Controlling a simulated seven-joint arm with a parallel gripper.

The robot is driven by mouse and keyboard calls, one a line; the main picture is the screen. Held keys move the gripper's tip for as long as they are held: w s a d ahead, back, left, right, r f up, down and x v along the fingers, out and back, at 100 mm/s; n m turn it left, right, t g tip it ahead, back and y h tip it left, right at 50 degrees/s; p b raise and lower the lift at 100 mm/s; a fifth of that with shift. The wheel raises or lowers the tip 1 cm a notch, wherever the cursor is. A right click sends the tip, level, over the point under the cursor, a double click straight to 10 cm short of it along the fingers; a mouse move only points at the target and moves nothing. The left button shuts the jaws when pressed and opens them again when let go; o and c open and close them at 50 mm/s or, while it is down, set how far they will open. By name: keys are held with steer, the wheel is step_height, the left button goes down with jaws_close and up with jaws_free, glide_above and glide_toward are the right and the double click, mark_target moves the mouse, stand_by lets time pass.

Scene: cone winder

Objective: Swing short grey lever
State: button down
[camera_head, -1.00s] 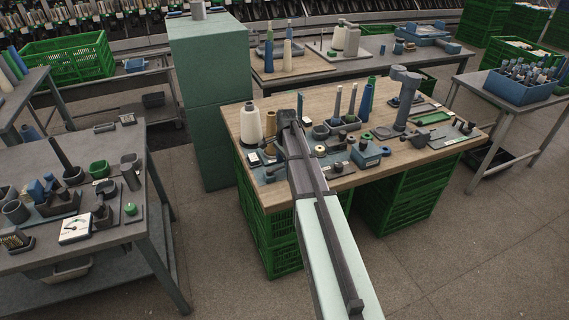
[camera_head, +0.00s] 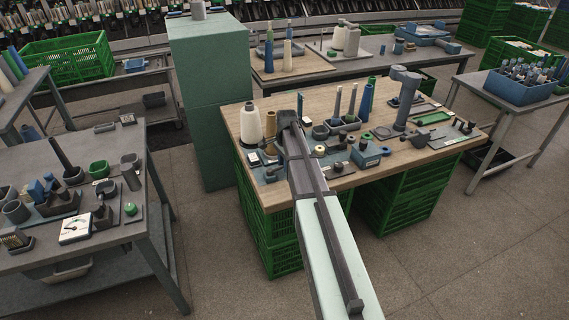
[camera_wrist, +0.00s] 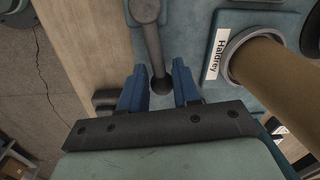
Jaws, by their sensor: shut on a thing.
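In the wrist view, the short grey lever (camera_wrist: 154,48) runs from a round pivot at the top edge down to a ball end. It is mounted on a blue-grey plate (camera_wrist: 190,45). My gripper (camera_wrist: 160,88) has its two blue fingers on either side of the ball end and is shut on the lever. The exact contact faces are hard to see. In the head view, my arm reaches over the wooden-topped table and hides the lever and the fingertips.
A label reading "Haldrey" (camera_wrist: 215,54) and a brown tube (camera_wrist: 275,75) in a grey ring stand right of the lever. A blue block (camera_head: 366,155) and several small parts lie to the right.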

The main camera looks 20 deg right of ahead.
steer(key=shift+s, duration=0.1)
stand_by(0.3)
steer(key=s+m, duration=0.1)
steer(key=m, duration=0.2)
steer(key=shift+s, duration=0.4)
steer(key=s+m, duration=0.1)
steer(key=m, duration=0.1)
steer(key=s+m, duration=0.1)
steer(key=shift+a+m+h, duration=0.3)
steer(key=shift+m, duration=0.1)
steer(key=s+m, duration=0.1)
steer(key=a+m, duration=0.1)
steer(key=m, duration=0.1)
steer(key=shift+s+a+m, duration=0.1)
steer(key=shift+s+m, duration=0.2)
steer(key=shift+s, duration=0.05)
steer(key=shift+s+a+m, duration=0.3)
steer(key=shift+a+m, duration=0.1)
steer(key=shift+m, duration=0.5)
steer(key=shift+s+a+m, duration=0.25)
steer(key=shift+a+m, duration=0.15)
steer(key=shift+m, duration=0.5)
steer(key=c, duration=0.8)
jaws_free()
